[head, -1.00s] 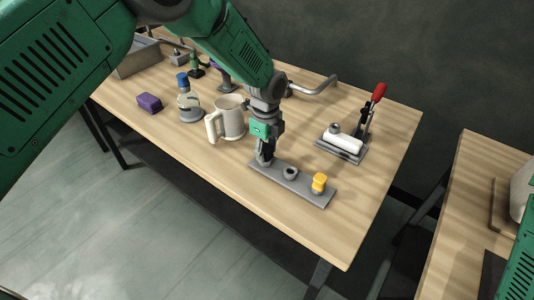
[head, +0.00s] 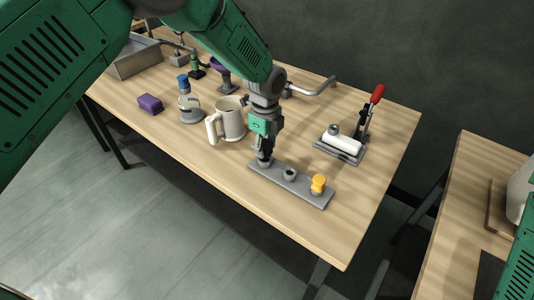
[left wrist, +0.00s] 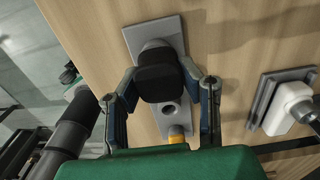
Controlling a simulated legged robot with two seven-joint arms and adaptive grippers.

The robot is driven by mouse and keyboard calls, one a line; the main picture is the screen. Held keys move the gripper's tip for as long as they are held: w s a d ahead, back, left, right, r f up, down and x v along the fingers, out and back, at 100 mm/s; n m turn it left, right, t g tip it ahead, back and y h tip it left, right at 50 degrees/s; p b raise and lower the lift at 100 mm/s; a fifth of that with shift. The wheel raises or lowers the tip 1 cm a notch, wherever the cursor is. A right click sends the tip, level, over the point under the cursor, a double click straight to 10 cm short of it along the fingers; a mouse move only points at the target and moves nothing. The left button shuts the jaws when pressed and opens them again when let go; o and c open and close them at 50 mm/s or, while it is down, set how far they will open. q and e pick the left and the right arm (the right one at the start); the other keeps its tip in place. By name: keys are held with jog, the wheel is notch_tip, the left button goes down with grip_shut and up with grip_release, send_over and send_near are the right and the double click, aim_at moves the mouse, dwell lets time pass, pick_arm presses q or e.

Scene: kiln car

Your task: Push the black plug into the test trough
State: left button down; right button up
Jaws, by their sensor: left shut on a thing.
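My left gripper (head: 265,159) points down over the left end of a grey holder strip (head: 310,194). In the left wrist view its two fingers are shut on the black plug (left wrist: 160,77), one finger on each side. The plug is over the end of the strip (left wrist: 152,40); its lower end is hidden, so I cannot tell whether it is seated or clear. The strip also carries an empty grey socket (head: 290,174) and a yellow plug (head: 318,182). An open grey metal trough (head: 136,62) stands at the back left of the table. My right gripper is not in view.
A beige mug (head: 231,121) stands close to the left of my gripper. A blue-capped bottle (head: 187,103) and a purple block (head: 151,103) are farther left. A red-handled clamp with a white piece (head: 342,143) stands at the right. The table's front strip is clear.

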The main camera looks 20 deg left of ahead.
pick_arm(q)
jog(key=shift+s+r+p, duration=0.1)
jog(key=shift+r+p, duration=1.4)
jog(key=shift+r, duration=0.55)
